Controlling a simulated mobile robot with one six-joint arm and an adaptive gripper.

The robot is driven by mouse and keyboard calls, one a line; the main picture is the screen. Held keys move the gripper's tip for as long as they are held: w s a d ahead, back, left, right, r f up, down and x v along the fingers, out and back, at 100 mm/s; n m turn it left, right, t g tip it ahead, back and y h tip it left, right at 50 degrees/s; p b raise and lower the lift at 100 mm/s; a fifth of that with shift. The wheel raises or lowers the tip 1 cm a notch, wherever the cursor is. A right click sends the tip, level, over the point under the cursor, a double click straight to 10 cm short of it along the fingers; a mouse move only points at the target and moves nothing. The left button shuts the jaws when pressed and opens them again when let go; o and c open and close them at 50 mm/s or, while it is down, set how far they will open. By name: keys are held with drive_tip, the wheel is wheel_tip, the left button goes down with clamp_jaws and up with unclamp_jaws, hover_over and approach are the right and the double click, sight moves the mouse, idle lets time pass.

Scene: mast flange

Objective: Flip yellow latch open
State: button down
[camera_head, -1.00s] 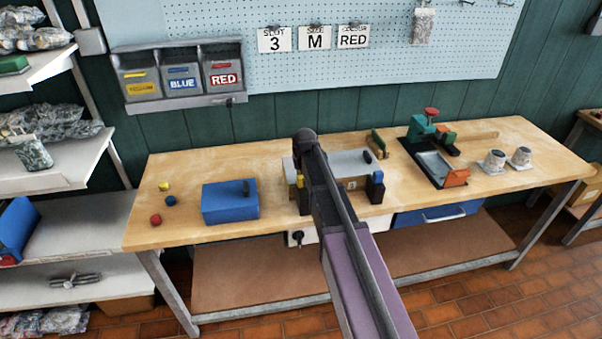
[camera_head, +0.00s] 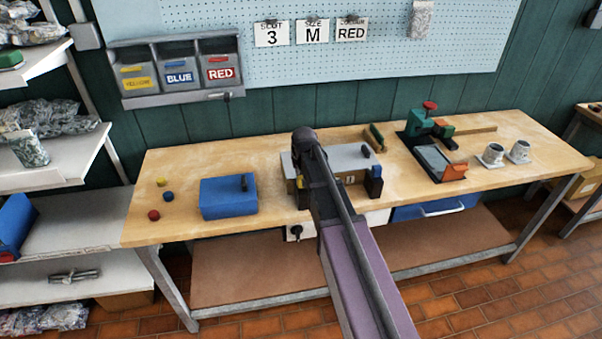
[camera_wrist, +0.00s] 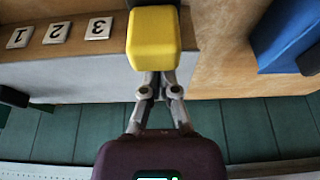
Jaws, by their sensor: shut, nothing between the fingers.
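The yellow latch (camera_wrist: 154,40) is a rounded yellow block in the wrist view, at the edge of a grey-topped box (camera_wrist: 85,78). My gripper (camera_wrist: 158,82) is shut and empty, with its fingertips right at the latch's near face; I cannot tell whether they touch. In the head view a small bit of the yellow latch (camera_head: 299,183) shows left of my arm, at the box's (camera_head: 350,158) front left. My arm hides the middle of the box and my fingertips there.
A blue latch (camera_head: 374,182) stands at the box's right end. A blue box (camera_head: 222,203) with a dark handle sits to the left, beside several small coloured pieces. Tiles 1, 2, 3 (camera_wrist: 98,28) line the box.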

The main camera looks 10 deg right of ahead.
drive_tip(key=w, duration=0.2)
drive_tip(key=shift+w+d, duration=0.15)
drive_tip(key=shift+w, duration=0.25)
drive_tip(key=shift+w+r+p, duration=0.2)
drive_tip(key=shift+r+p, duration=0.1)
drive_tip(key=shift+p, duration=0.1)
drive_tip(key=p+v, duration=0.2)
drive_tip(key=shift+s+r, duration=0.2)
drive_tip(key=shift+r, duration=0.1)
drive_tip(key=shift+r+p, duration=0.5)
drive_tip(key=shift+p, duration=0.2)
drive_tip(key=p+v, duration=0.5)
drive_tip(key=shift+s+r, duration=0.25)
drive_tip(key=shift+r, duration=0.05)
drive_tip(key=s+f+g+b, duration=0.1)
drive_tip(key=s+f+g, duration=0.1)
drive_tip(key=s, duration=1)
drive_tip(key=s+f+g+b, duration=0.1)
drive_tip(key=s, duration=1.1)
drive_tip(key=shift+s+f+g, duration=0.2)
drive_tip(key=shift+f+g, duration=0.15)
drive_tip(key=shift+g, duration=0.05)
